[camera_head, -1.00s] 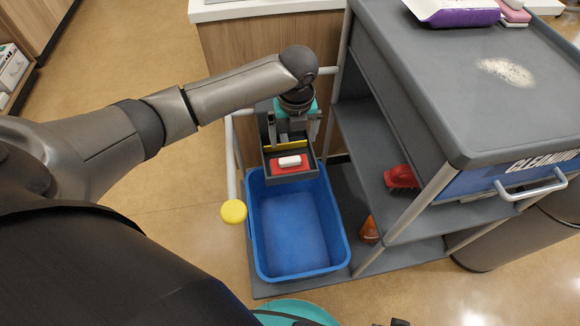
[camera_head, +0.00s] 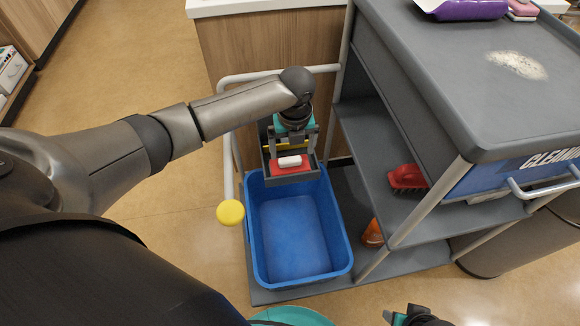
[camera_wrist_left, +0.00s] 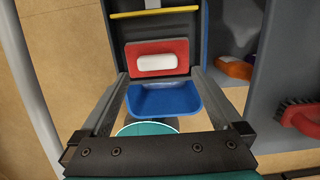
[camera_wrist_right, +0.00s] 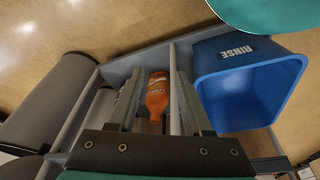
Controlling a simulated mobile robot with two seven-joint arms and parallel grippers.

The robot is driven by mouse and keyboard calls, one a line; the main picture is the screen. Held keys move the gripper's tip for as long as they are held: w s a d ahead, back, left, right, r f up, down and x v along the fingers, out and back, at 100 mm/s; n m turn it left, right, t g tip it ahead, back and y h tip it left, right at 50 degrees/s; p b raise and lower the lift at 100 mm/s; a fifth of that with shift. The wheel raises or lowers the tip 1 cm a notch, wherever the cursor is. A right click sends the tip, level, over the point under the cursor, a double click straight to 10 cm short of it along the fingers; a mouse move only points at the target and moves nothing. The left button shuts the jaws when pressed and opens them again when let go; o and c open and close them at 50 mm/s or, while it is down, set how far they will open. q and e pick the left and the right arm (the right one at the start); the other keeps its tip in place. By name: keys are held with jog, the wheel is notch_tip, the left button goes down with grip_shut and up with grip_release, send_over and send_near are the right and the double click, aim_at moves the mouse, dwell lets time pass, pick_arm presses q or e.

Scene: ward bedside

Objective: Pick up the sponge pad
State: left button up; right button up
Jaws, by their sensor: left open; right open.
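A red pad with a white block on its face (camera_head: 290,162) lies in the grey tray (camera_head: 291,179) at the back of the blue bucket. I cannot tell for certain that it is the sponge pad. It also shows in the left wrist view (camera_wrist_left: 157,62). My left gripper (camera_head: 291,150) is above the tray, open, its fingers left and right of the pad; contact is not visible. A pink and white pad (camera_head: 522,11) lies on the cart top at the far right. My right gripper (camera_head: 416,318) is open at the bottom edge, far from both pads.
The blue bucket (camera_head: 262,268) stands on the cart's low base. The grey cart (camera_head: 470,90) rises to the right, with a red brush (camera_head: 407,178) and an orange bottle (camera_head: 372,234) on its shelves. A yellow round cap (camera_head: 230,213) is left of the bucket.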

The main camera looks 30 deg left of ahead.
aim_at(290, 159)
pick_arm(q)
jog(key=f+b, duration=0.1)
jog(key=f, duration=0.1)
jog(key=f+b, duration=0.1)
jog(key=f, duration=0.1)
jog(key=shift+w+a+b, duration=0.15)
jog(key=shift+a+b, duration=0.15)
jog(key=shift+a, duration=0.1)
jog(key=shift+f, duration=0.3)
pick_arm(e)
notch_tip(290, 159, up, 7)
jog(key=w+t, duration=0.1)
jog(key=shift+w+f, duration=0.2)
jog(key=shift+w, duration=0.1)
jog(key=shift+a, duration=0.1)
pick_arm(q)
jog(key=c, duration=1.2)
jog(key=shift+c, duration=0.2)
jog(key=shift+r, duration=0.15)
